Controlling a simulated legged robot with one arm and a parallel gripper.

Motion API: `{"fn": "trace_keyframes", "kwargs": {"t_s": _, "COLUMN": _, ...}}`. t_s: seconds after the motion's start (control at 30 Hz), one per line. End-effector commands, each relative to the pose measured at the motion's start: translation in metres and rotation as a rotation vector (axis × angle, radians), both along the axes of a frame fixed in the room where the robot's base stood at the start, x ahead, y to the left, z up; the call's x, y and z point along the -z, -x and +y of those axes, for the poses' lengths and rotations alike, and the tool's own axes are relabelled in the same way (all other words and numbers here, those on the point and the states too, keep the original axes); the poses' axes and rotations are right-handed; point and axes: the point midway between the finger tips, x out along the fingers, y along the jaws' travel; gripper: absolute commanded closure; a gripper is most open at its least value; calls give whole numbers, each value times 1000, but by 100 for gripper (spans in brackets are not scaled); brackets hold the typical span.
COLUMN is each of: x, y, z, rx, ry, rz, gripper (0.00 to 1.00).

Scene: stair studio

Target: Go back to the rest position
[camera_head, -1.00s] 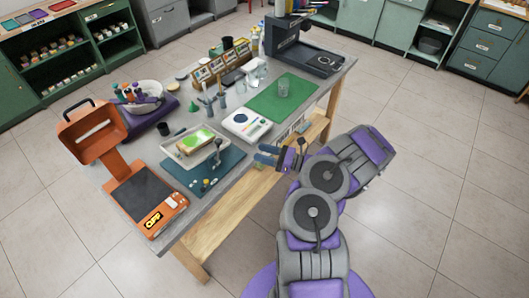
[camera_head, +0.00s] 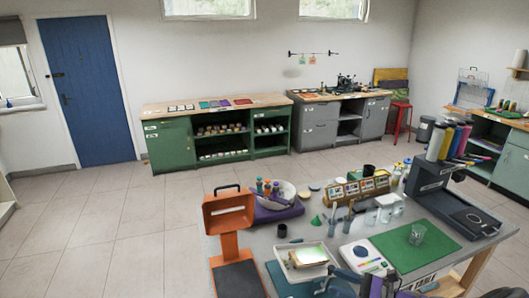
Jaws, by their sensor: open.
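My gripper (camera_head: 340,283) shows at the bottom edge of the head view, with its blue fingers pointing left and apart. It is open and nothing shows between the fingers. It is at the front edge of the work table (camera_head: 262,238), just right of a white tray (camera_head: 303,274) with a green and pale piece in it. The rest of my arm is mostly cut off by the bottom of the picture.
On the table stand an orange press (camera_head: 230,225), a white scale (camera_head: 362,256), a glass (camera_head: 417,235) on a green mat (camera_head: 395,250), and a dark machine (camera_head: 455,205). Green (camera_head: 170,145) and grey cabinets (camera_head: 318,125) line the back wall. Open tiled floor (camera_head: 90,225) lies at left.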

Motion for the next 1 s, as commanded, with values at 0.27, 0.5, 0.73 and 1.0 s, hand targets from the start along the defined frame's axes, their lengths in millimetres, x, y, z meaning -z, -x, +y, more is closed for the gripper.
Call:
{"fn": "trace_keyframes", "kwargs": {"t_s": 0.27, "x": -67, "y": 46, "z": 100, "rx": -353, "ry": 215, "rz": -194, "gripper": 48}}
{"fn": "trace_keyframes", "kwargs": {"t_s": 0.5, "x": -96, "y": 110, "z": 155, "rx": -635, "ry": 419, "rz": -355, "gripper": 48}}
{"fn": "trace_keyframes", "kwargs": {"t_s": 0.73, "x": -105, "y": 175, "z": 180, "rx": -883, "ry": 633, "rz": -498, "gripper": 48}}
{"fn": "trace_keyframes", "kwargs": {"t_s": 1.0, "x": -103, "y": 243, "z": 174, "rx": -1145, "ry": 899, "rz": -649, "gripper": 48}}
